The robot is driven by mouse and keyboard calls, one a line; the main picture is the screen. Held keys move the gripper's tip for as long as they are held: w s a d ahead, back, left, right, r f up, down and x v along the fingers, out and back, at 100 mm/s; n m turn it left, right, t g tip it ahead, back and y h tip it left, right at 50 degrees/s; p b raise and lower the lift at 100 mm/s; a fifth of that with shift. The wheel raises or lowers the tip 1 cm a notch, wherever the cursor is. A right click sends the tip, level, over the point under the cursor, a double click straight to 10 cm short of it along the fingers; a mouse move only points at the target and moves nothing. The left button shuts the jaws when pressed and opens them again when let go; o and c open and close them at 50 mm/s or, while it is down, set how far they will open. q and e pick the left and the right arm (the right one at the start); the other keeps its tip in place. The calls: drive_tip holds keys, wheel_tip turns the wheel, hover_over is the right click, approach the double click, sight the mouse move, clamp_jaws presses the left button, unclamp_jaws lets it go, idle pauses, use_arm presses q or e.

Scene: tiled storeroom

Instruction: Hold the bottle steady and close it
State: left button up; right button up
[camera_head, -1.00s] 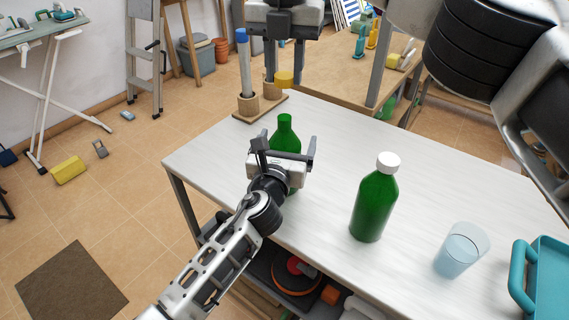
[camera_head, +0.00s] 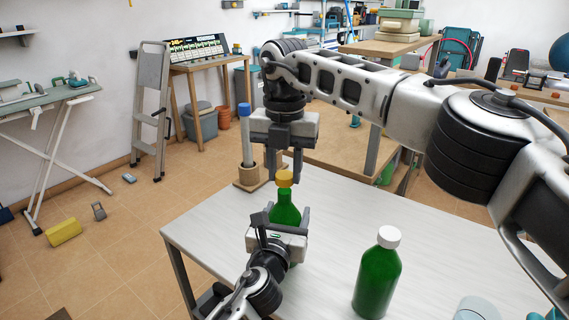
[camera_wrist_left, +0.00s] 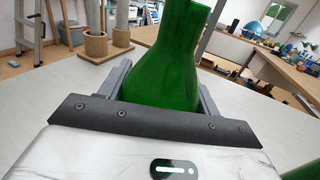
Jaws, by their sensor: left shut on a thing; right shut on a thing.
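A green bottle (camera_head: 285,211) stands upright on the white table. My left gripper (camera_head: 277,226) is shut on its body; the left wrist view shows the green glass (camera_wrist_left: 168,68) between the fingers.
A second green bottle (camera_head: 376,283) with a white cap stands to the right. A glass (camera_head: 476,309) is at the bottom edge. The table (camera_head: 335,215) is clear between the bottles.

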idle(0.4)
drive_tip(key=shift+f, duration=0.85)
drive_tip(key=shift+f, duration=0.6)
use_arm(q)
clamp_jaws()
use_arm(e)
drive_tip(key=m, duration=1.4)
drive_tip(key=shift+m, duration=0.4)
drive_tip(key=m, duration=0.8)
